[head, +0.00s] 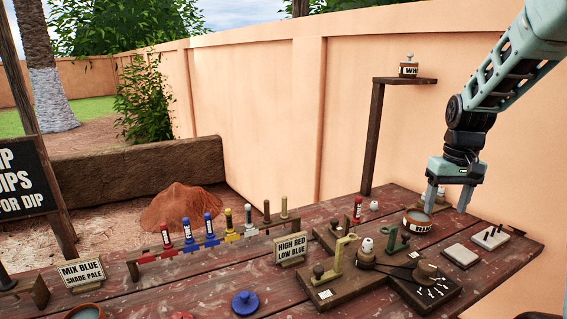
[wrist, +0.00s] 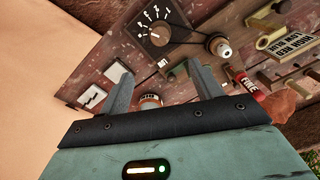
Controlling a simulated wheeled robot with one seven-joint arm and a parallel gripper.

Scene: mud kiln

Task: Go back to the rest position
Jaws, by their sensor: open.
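My gripper (head: 437,203) is at the right of the head view, pointing down over the back right part of the wooden table (head: 220,282). Its fingers are apart in the wrist view (wrist: 158,85), with nothing held between them. A brown bowl with a pale label (head: 417,222) stands just below and left of the fingers in the head view. In the wrist view the labelled bowl (wrist: 149,101) shows beyond the gap between the fingers, partly hidden by the gripper body. I cannot tell whether a finger touches it.
A rack of red, blue and yellow tubes (head: 190,245) runs along the table's back. A dial board (head: 425,285) stands front right, near a pale tile (head: 461,256). A post with a shelf (head: 404,80) rises behind, near the wall (head: 260,110). Space above the table's left is clear.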

